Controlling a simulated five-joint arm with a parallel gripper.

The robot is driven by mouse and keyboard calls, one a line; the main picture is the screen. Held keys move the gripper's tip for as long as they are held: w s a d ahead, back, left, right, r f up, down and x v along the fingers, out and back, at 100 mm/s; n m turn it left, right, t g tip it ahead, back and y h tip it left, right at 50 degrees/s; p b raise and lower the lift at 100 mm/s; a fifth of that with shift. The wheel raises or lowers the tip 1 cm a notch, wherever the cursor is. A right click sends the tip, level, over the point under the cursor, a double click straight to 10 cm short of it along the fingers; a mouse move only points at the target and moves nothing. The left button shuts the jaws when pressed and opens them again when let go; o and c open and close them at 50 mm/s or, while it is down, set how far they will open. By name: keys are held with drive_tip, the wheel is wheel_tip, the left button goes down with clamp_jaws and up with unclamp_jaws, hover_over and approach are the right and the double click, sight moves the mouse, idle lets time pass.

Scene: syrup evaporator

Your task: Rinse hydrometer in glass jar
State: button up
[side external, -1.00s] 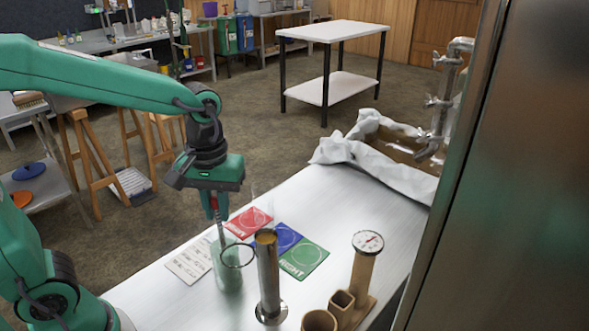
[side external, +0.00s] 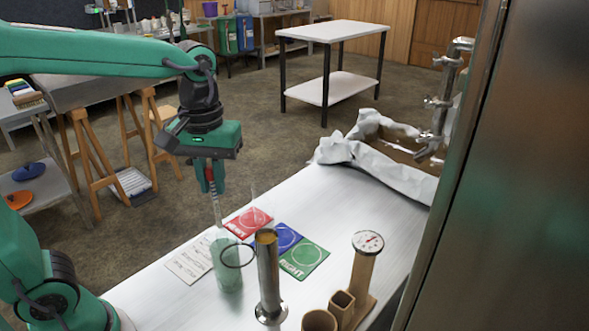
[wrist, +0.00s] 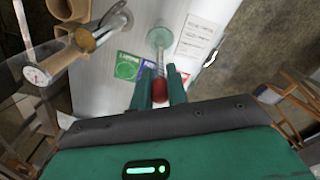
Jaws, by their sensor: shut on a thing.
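My gripper (side external: 212,180) is shut on the hydrometer (side external: 214,203), a slim, pale rod with a red section by the fingers. The red section also shows between my fingertips in the wrist view (wrist: 159,90). The hydrometer hangs nearly upright, its lower end at about the mouth of the glass jar (side external: 228,272). I cannot tell whether the tip is just inside or just above the rim. The jar is clear with a greenish tint and stands upright on the metal bench. In the wrist view the jar (wrist: 161,37) lies straight beyond my fingertips.
A steel cylinder (side external: 268,285) with amber contents and a ring handle stands close right of the jar. Red (side external: 248,222), blue (side external: 284,237) and green (side external: 304,260) cards and a printed sheet (side external: 189,261) lie nearby. A brown holder with a dial (side external: 367,243) stands further right.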

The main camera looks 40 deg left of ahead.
drive_tip(key=shift+r, duration=4.8)
